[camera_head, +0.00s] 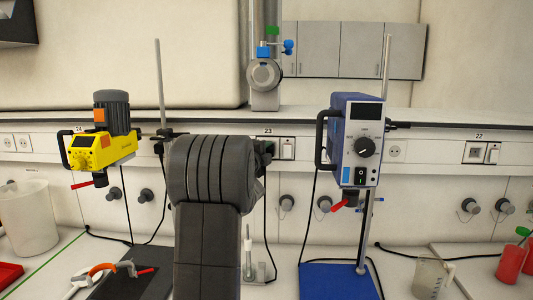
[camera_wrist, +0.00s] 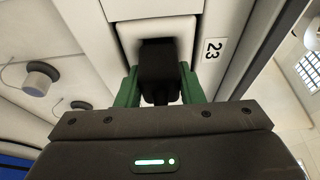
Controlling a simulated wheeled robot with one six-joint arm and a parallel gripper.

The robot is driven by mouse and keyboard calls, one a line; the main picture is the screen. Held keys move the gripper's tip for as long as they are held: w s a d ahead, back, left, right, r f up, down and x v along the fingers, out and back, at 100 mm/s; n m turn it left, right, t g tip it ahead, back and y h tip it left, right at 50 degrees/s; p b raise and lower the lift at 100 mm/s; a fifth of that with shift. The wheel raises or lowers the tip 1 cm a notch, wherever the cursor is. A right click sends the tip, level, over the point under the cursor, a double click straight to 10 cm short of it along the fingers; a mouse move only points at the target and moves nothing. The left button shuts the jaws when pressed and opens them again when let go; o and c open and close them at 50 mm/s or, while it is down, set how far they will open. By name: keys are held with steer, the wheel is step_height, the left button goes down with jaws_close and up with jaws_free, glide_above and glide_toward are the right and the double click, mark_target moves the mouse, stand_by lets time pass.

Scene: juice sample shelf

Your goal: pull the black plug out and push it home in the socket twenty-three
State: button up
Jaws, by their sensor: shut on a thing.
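The black plug (camera_wrist: 158,82) is between the green fingers of my gripper (camera_wrist: 159,74) in the wrist view, and the gripper is shut on it. The plug's far end meets the pale outlet panel beside the label 23 (camera_wrist: 213,49). The socket face is hidden behind the plug, so I cannot tell how deep it sits. In the head view, my arm covers most of this spot. A dark bit of the gripper shows just under the label 23 (camera_head: 268,131), left of a white switch (camera_head: 287,148).
A yellow stirrer (camera_head: 92,150) stands left and a blue stirrer (camera_head: 361,140) on a blue base (camera_head: 335,282) stands close right. A glass beaker (camera_head: 432,278) and red bottles (camera_head: 512,262) are farther right. Grey knobs line the wall below the outlet rail.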

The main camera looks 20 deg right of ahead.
steer(key=shift+w, duration=0.1)
steer(key=o, duration=1.3)
steer(key=shift+c, duration=0.2)
steer(key=b+v, duration=0.3)
steer(key=v, duration=1)
steer(key=shift+s+a, duration=0.25)
steer(key=shift+s, duration=0.1)
steer(key=shift+w, duration=0.1)
steer(key=p+x, duration=0.3)
steer(key=x, duration=1)
steer(key=shift+w+d, duration=0.25)
steer(key=shift+d, duration=0.05)
steer(key=shift+s, duration=0.1)
